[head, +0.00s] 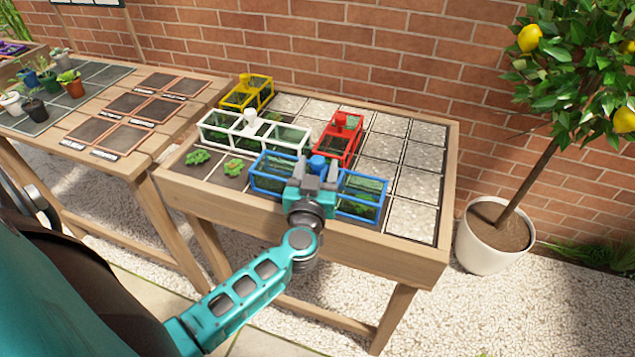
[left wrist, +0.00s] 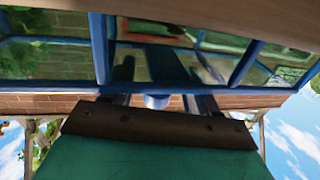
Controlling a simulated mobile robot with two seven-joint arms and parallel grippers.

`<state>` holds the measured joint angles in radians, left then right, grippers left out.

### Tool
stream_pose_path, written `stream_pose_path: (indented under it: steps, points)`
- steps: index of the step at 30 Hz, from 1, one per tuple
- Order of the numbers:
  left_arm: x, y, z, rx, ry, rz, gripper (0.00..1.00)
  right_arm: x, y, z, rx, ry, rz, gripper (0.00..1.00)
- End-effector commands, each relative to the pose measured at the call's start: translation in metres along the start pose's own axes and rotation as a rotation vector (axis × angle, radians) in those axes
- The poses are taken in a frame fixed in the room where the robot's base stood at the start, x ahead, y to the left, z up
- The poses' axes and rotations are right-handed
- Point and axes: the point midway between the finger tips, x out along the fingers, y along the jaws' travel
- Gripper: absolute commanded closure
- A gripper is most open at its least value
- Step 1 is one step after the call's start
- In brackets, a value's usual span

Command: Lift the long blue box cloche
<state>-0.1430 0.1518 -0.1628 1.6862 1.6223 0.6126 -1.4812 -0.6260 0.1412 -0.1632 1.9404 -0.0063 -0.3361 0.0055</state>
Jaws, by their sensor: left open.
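The long blue box cloche (head: 361,194) stands along the front edge of the raised planting table, with green plants under its clear panes. A round blue knob (head: 318,164) is on its top middle. My left gripper (head: 317,176) is open at the knob, its fingers on either side of it in the head view; whether they touch it I cannot tell. In the left wrist view the cloche's blue frame (left wrist: 100,50) and panes fill the upper part, and the knob (left wrist: 157,101) shows between the fingers. My right gripper is not in view.
A white cloche (head: 222,129), a red cloche (head: 338,143) and a yellow cloche (head: 244,92) stand close behind on the planting table (head: 425,261). Pale gravel squares (head: 410,218) lie bare at right. A potted lemon tree (head: 492,250) stands right of the table.

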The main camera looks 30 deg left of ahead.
Motion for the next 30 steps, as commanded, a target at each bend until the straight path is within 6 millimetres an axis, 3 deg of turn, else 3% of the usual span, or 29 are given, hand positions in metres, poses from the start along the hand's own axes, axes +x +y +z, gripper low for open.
stream_pose_path:
  steps: [8, 26, 30]
  points:
    - [0.0029, -0.0002, 0.0002, 0.001, -0.001, 0.0, 0.42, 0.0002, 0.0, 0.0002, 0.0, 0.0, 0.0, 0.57]
    - [0.0025, 0.0001, 0.0002, 0.0, -0.001, 0.001, 0.99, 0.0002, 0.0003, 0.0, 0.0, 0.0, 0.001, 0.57]
    - [0.0028, 0.0002, -0.0008, 0.0, 0.001, 0.001, 1.0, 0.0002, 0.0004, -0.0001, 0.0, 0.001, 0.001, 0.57]
